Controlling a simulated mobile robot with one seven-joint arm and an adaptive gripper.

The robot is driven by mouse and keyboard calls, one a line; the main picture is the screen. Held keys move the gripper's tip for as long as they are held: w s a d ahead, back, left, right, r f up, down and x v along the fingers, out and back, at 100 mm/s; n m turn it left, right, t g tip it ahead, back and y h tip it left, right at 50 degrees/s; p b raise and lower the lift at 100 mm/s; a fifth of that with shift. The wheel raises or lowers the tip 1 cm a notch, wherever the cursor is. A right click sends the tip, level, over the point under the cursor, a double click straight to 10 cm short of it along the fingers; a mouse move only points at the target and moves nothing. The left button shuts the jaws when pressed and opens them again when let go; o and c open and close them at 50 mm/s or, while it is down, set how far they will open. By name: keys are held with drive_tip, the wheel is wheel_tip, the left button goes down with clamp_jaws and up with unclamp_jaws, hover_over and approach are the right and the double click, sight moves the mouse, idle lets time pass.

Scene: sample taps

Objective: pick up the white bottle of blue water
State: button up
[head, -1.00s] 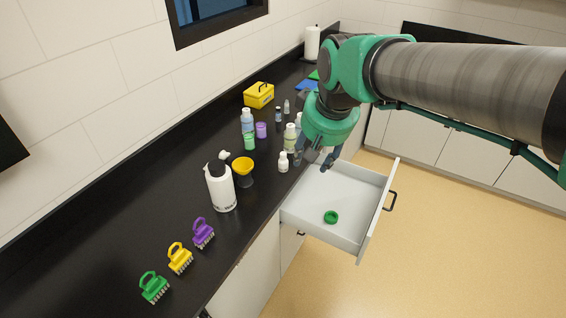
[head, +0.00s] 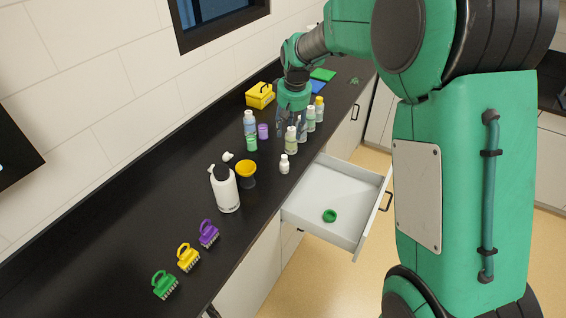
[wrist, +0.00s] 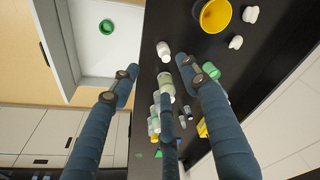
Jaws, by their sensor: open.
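A clear bottle of pale blue liquid with a white cap (head: 249,123) stands on the black counter, left of my gripper. Another pale blue bottle (head: 301,129) stands right of my gripper, partly hidden; I cannot tell which one the task names. My gripper (head: 284,128) is open and empty, pointing down over the counter among the bottles. In the wrist view its blue fingers (wrist: 156,82) are spread, with a pale green bottle (wrist: 166,82) and a small white bottle (wrist: 163,50) beyond them.
Green-tinted bottles (head: 291,141) and a yellow-capped bottle (head: 319,108) crowd the right. An open drawer (head: 325,190) juts out below, holding a green ring (head: 330,216).

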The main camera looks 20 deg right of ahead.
drive_tip(key=p, duration=0.3)
hover_over(284, 156)
drive_tip(key=s, duration=0.2)
wheel_tip(284, 156, down, 9)
drive_tip(key=shift+w+d+g, duration=0.1)
drive_tip(key=shift+w+g, duration=0.15)
drive_tip(key=shift+g, duration=0.15)
drive_tip(key=shift+w+f+b, duration=0.1)
drive_tip(key=shift+w+f, duration=0.05)
drive_tip(key=shift+f, duration=1.25)
drive_tip(key=shift+w+f+b, duration=0.15)
drive_tip(key=shift+w+f, duration=0.05)
drive_tip(key=shift+f, duration=1.25)
drive_tip(key=shift+w+f+b, duration=0.1)
drive_tip(key=shift+w+f, duration=0.05)
drive_tip(key=shift+f, duration=1.25)
drive_tip(key=shift+w+f, duration=0.2)
drive_tip(key=shift+f, duration=1.1)
drive_tip(key=shift+w+f, duration=0.15)
drive_tip(key=shift+f, duration=1.15)
clamp_jaws()
